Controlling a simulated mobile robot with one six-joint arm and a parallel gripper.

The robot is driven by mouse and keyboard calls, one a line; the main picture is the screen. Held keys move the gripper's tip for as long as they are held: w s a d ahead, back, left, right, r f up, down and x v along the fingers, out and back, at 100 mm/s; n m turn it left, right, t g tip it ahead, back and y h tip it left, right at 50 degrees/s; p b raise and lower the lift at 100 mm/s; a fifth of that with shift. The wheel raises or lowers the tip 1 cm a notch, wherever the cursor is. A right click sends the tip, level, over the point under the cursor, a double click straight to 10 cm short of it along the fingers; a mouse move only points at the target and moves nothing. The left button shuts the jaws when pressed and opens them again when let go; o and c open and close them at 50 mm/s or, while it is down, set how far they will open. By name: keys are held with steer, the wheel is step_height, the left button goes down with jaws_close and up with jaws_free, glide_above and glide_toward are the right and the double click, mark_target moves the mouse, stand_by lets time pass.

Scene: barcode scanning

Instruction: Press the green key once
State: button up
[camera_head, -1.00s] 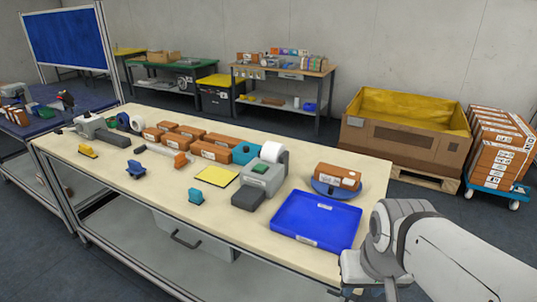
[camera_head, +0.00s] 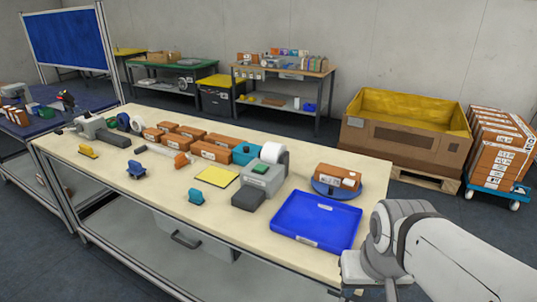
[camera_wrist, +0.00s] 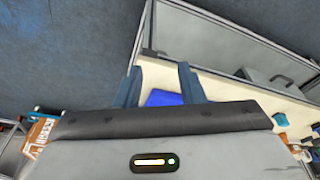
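The green key (camera_head: 260,169) is a small green block on top of a grey device (camera_head: 267,178) with a white roll at its back, near the middle of the table. A dark grey pad sits at the device's front. In the wrist view my gripper (camera_wrist: 160,82) has its two dark fingers apart with nothing between them. It is over the table's near right edge, well to the right of the device and not touching it. In the head view my arm is at the lower right and the fingers are mostly out of sight.
A blue tray (camera_head: 315,222) lies between my arm and the device. A brown box (camera_head: 336,176) sits on a blue round stand behind the tray. Several brown boxes, a yellow pad (camera_head: 216,176) and a teal item (camera_head: 196,196) lie to the device's left.

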jaws_close()
stand_by(1.5)
